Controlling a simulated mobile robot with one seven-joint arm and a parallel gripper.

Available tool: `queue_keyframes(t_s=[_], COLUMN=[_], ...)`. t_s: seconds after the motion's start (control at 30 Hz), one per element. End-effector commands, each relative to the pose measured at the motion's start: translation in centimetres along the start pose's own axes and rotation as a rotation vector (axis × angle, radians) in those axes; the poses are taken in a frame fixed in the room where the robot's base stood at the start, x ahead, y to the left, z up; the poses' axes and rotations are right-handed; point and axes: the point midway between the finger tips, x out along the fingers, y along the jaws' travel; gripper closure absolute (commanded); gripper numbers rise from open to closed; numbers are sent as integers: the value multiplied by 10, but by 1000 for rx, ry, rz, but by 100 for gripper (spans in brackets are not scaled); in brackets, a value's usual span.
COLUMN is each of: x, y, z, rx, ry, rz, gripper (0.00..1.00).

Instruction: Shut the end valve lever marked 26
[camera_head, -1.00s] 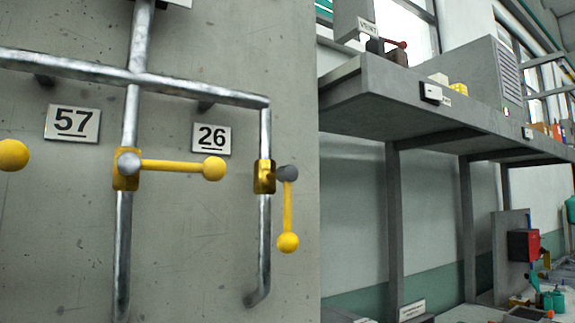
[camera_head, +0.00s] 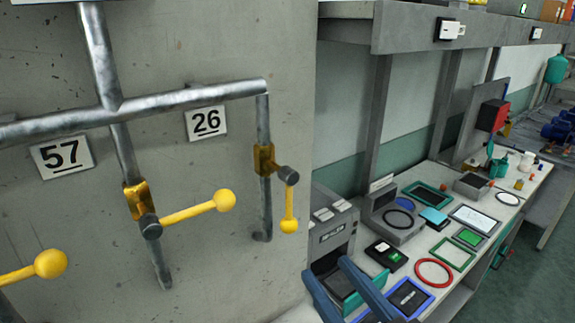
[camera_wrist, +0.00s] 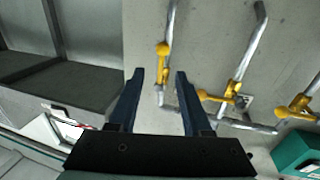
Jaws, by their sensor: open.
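The plate marked 26 (camera_head: 206,122) is on the concrete wall beside the end pipe. Its valve has a yellow body (camera_head: 264,158), a dark hub, and a yellow lever (camera_head: 289,205) with a ball end hanging straight down along the pipe. My gripper (camera_head: 328,268) is open and empty, low in the head view, right of and below the ball. In the wrist view, the lever (camera_wrist: 163,62) shows beyond and between the spread fingertips (camera_wrist: 159,72), apparently untouched; the exact gap is unclear. That view is upside down, with the ball uppermost.
The neighbouring valve by plate 57 (camera_head: 62,157) has its lever (camera_head: 190,213) across its pipe, pointing right. Another yellow ball (camera_head: 50,264) sticks out farther left. A cluttered bench (camera_head: 455,262) stands right of the wall, under a grey shelf (camera_head: 410,28).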

Motion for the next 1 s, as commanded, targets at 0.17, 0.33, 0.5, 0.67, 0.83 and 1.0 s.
queue_keyframes(t_s=[0.17,0.33,0.5,0.67,0.83,1.0], x=[-6,5,36,72,102,118], y=[-2,-2,-4,-5,-6,-5], z=[-13,-13,-15,-16,-13,-12], rx=[9,11,11,11,10,10], ry=[-7,-7,-7,-7,-9,-8], rz=[-20,-26,-28,-27,-25,-22], gripper=[51,51,51,51,51,51])
